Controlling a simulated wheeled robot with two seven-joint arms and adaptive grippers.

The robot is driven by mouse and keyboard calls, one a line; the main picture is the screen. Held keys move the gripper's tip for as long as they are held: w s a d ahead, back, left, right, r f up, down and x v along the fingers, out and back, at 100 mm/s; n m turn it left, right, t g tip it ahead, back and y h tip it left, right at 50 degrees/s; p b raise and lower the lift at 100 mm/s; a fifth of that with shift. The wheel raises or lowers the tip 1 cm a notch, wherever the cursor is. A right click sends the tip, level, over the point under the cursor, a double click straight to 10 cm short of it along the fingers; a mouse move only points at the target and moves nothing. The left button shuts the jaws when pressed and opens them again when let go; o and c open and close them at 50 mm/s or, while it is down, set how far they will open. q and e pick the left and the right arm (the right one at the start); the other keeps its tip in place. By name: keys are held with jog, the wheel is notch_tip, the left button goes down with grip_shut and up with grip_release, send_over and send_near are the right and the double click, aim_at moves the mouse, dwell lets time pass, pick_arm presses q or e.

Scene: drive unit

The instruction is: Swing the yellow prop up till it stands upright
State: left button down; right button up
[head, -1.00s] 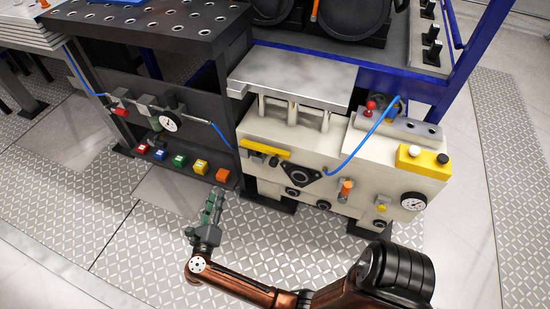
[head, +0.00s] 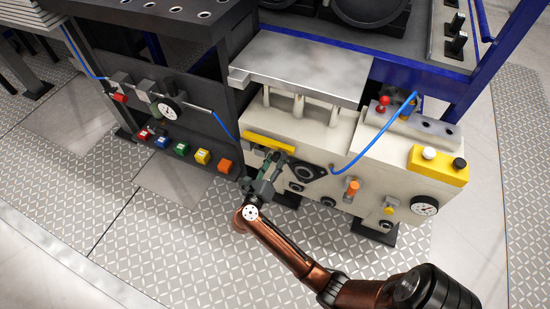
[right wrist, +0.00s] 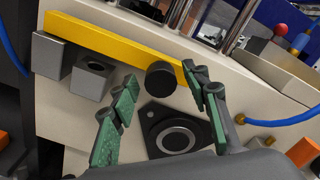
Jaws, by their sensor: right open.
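The yellow prop (head: 262,140) is a flat bar lying nearly level, tilted slightly down to the right, across the front of the cream drive unit (head: 330,155). In the right wrist view the prop (right wrist: 110,38) runs from upper left towards the middle, with a black round knob (right wrist: 160,79) by its right end. My right gripper (head: 274,158) is just in front of and below this right end. In the wrist view its green-padded fingers (right wrist: 159,73) are apart, one on each side of the knob. Contact with the knob cannot be told.
A black flange (right wrist: 178,138) sits just below the knob. Grey blocks (right wrist: 92,80) stand out under the prop's left part. A silver plate (head: 305,65) overhangs above. A blue hose (head: 372,145) curves to the right. Coloured buttons (head: 181,149) line the dark cabinet at left.

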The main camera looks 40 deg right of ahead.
jog(key=shift+w+d, duration=0.15)
jog(key=shift+d, duration=0.3)
jog(key=shift+c, duration=0.2)
grip_shut()
